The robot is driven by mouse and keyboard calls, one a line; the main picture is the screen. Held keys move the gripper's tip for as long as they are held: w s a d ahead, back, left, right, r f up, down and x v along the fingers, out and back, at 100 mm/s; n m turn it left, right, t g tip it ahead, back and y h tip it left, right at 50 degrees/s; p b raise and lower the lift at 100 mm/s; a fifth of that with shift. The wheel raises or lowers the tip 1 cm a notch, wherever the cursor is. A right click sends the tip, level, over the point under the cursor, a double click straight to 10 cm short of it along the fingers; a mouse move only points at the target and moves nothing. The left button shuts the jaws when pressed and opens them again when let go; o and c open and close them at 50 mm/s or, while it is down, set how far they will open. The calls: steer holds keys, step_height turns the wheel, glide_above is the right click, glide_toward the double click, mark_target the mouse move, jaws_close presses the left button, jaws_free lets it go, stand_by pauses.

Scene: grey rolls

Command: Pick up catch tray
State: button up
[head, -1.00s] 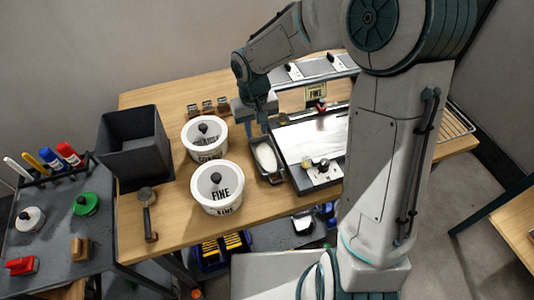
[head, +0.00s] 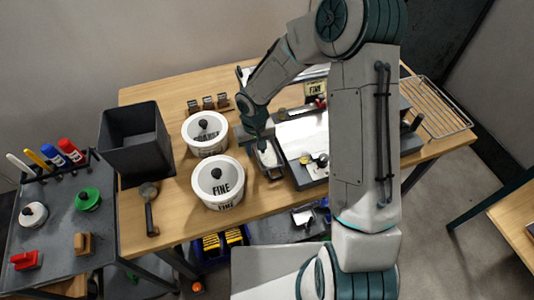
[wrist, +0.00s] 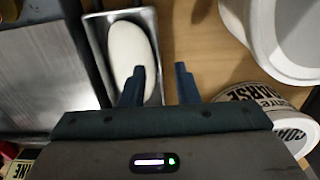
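The catch tray (head: 276,176) is a small, narrow metal tray on the wooden table, beside the left edge of the machine with the pale plate (head: 305,135). In the wrist view the tray (wrist: 102,62) holds a smooth white oval piece (wrist: 130,45). My gripper (head: 262,145) is at the tray, pointing down. In the wrist view my gripper (wrist: 161,82) is open, with one finger over the tray's inside and the other beyond its right wall. I cannot tell whether either finger touches the tray.
Two white tubs, one marked FINE (head: 217,183) and another behind it (head: 205,133), stand close left of the tray. A dark bin (head: 135,140) and a brush-like tool (head: 149,208) are farther left. A wire rack (head: 435,105) is at the right.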

mark_target(268, 157)
steer(key=shift+f, duration=1.35)
steer(key=shift+c, duration=0.3)
jaws_close()
